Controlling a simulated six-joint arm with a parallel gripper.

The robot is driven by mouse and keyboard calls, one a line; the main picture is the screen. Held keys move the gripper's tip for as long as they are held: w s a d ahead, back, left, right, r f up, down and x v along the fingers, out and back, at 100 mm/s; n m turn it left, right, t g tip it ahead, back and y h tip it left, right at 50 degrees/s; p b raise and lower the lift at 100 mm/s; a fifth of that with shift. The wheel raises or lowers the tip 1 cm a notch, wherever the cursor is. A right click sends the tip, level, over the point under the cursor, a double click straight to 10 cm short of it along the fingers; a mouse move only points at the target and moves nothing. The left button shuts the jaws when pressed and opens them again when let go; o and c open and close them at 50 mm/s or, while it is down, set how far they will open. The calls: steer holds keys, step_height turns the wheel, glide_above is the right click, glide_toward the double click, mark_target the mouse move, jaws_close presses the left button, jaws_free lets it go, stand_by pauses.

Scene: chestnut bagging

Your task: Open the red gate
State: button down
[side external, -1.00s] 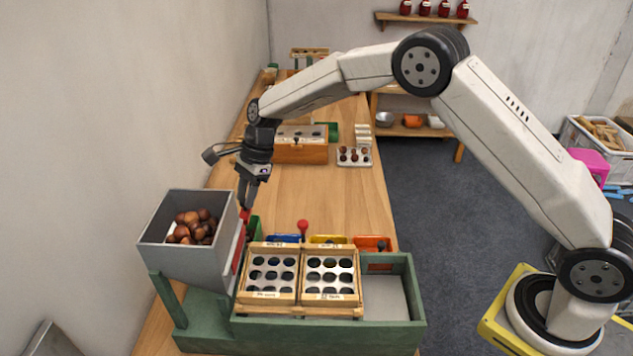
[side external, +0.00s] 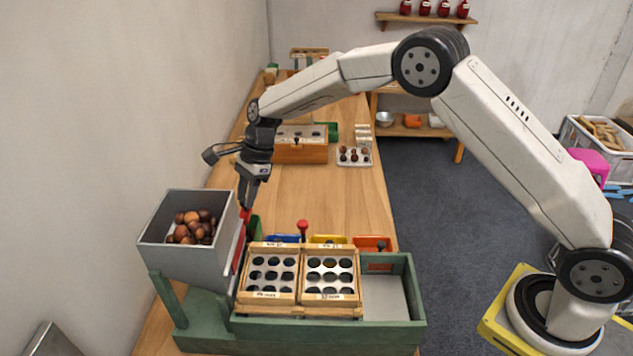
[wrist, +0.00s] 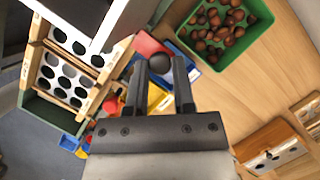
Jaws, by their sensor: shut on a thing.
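The red gate (side external: 238,250) is a narrow red panel on the right side of the grey hopper (side external: 160,255), partly hidden by the wooden frames. In the wrist view a red part (wrist: 148,45) shows beside the hopper's pale wall. Chestnuts (side external: 192,227) lie in the hopper. My gripper (side external: 245,204) points down just behind the hopper's right edge, at a red piece on top of the gate. In the wrist view my gripper (wrist: 160,72) is shut on a dark round knob (wrist: 160,63) beside the red part. How the knob joins the gate is hidden.
Two hole-plate frames (side external: 303,303) sit on the green stand (side external: 400,335) right of the hopper. Blue, yellow and orange bins (side external: 370,242) stand behind it. A green bin of chestnuts (wrist: 262,22) shows in the wrist view. The table beyond (side external: 315,195) is largely clear.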

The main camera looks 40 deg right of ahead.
stand_by(0.5)
steer(key=w+d, duration=0.3)
steer(key=shift+w+d, duration=0.25)
steer(key=shift+w, duration=0.05)
steer(key=shift+c, duration=2.2)
jaws_free()
steer(key=shift+r, duration=0.1)
steer(key=v, duration=0.7)
steer(key=shift+d+r, duration=0.2)
steer(key=shift+r, duration=0.1)
steer(key=shift+s, duration=0.1)
